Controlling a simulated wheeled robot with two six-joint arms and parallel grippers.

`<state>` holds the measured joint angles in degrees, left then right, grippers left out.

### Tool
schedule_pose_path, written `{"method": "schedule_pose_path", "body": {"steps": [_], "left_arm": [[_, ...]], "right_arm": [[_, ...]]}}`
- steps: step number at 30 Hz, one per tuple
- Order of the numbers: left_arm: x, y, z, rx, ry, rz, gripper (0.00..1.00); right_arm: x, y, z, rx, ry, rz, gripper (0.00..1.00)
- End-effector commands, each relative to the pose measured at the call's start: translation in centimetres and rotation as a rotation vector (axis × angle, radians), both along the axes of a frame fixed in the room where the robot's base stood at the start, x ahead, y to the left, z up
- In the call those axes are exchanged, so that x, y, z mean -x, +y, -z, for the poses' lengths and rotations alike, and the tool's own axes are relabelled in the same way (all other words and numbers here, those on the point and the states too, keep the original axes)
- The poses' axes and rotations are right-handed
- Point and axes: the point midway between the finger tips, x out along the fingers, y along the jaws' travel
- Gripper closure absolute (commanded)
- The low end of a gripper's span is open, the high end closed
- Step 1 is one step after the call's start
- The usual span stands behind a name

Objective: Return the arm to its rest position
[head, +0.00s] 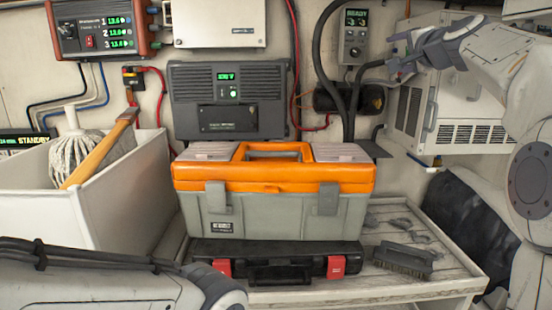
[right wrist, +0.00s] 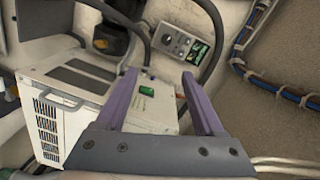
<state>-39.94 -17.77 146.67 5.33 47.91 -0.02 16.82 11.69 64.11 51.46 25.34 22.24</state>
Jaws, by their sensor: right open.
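My right arm comes in from the right in the head view, raised high. Its gripper (head: 396,52) is in front of the upper left part of a white louvred cabinet (head: 465,110) on the wall. In the right wrist view the two purple fingers of the right gripper (right wrist: 159,75) stand apart with nothing held between them. Beyond them is the cabinet face with a green button (right wrist: 147,91). I cannot tell whether a finger touches the cabinet. Part of my left arm lies across the bottom left of the head view; its gripper is not visible.
An orange and grey toolbox (head: 275,205), a black case (head: 270,262) and a brush (head: 403,260) are on a wooden bench (head: 440,265). A white bin (head: 50,220) with a mop (head: 75,150) stands left. Black cables and a small control panel (head: 355,35) are left of my right gripper.

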Motion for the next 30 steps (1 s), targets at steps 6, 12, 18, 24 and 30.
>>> {"method": "schedule_pose_path", "body": {"steps": [6,12,18,24,30], "left_arm": [[0.0,0.0,0.0,0.000,0.000,0.000,0.50],[0.0,0.0,0.0,-0.001,0.001,0.000,0.50],[0.0,0.0,0.0,0.000,0.000,0.000,0.50],[0.0,0.0,0.0,0.000,0.000,0.000,0.50],[0.0,0.0,0.0,0.000,0.000,0.000,0.50]], "right_arm": [[-0.4,4.9,3.0,0.047,0.074,-0.083,0.30],[0.5,9.3,7.0,0.121,0.170,-0.171,0.30],[3.3,15.3,12.9,0.243,0.302,-0.312,0.30],[10.7,23.3,22.4,0.465,0.494,-0.564,0.30],[21.7,28.1,32.1,0.740,0.667,-0.858,0.30]]}}
